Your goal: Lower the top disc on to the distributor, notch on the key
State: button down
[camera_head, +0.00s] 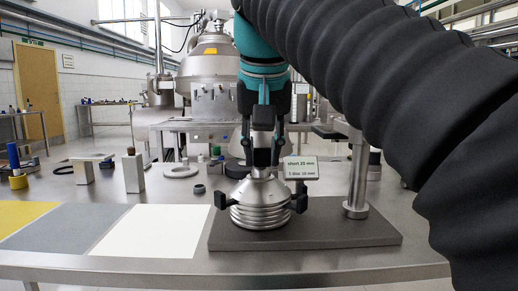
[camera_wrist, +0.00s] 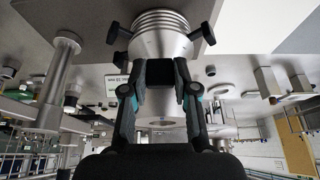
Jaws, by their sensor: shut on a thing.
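My gripper (camera_head: 263,162) points down over the metal disc stack (camera_head: 260,216), its fingers shut on the narrow upper part of a silvery cone, which I take as the top disc (camera_head: 261,187). In the wrist view the fingers (camera_wrist: 160,72) lie on both sides of this cone (camera_wrist: 161,47), with the ringed stack (camera_wrist: 160,20) beyond it. The cone looks upright and centred over the stack. I cannot tell whether it rests there or hangs slightly above. The notch, the key and the distributor cannot be made out.
Black knobs (camera_head: 222,200) stick out around the stack, which stands on a dark base plate (camera_head: 340,232). A metal post (camera_head: 357,175) rises at the plate's right, near a small sign (camera_head: 300,168). A white mat (camera_head: 150,230) lies left. Metal blocks (camera_head: 133,174) and rings (camera_head: 181,171) stand behind.

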jog(key=shift+f, duration=0.1)
dwell(0.5)
jog(key=shift+f+b, duration=0.95)
jog(key=shift+f, duration=0.4)
jog(key=shift+f+b, duration=1.5)
jog(key=shift+f, duration=0.6)
jog(key=shift+f, duration=0.1)
jog(key=shift+f, duration=0.3)
jog(key=c, duration=0.8)
grip_release()
